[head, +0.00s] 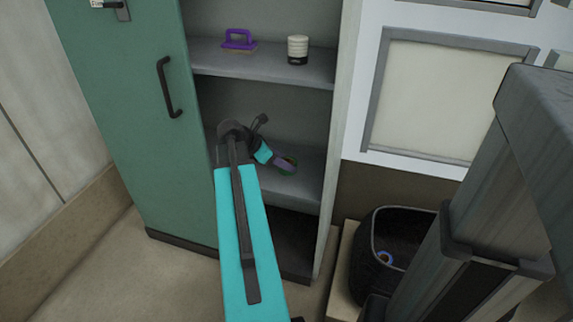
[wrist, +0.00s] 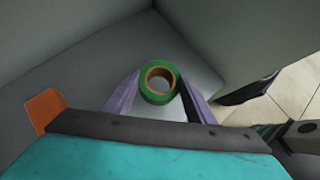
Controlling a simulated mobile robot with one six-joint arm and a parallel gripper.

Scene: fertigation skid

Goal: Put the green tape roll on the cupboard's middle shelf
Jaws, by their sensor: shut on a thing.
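The green tape roll (wrist: 158,83), with a brown inner core, sits between the two purple fingers of my gripper (wrist: 160,98) in the wrist view. My gripper is shut on it. In the head view my gripper (head: 286,163) reaches into the open cupboard, and a sliver of the green roll (head: 290,159) shows at its tip. It is over the grey shelf (head: 308,182) below the one with items on it. I cannot tell whether the roll touches this shelf. The shelf's left part is hidden behind my arm.
The green cupboard door (head: 130,110) stands open at left. A dark bin (head: 395,235) with a blue ring inside stands at right.

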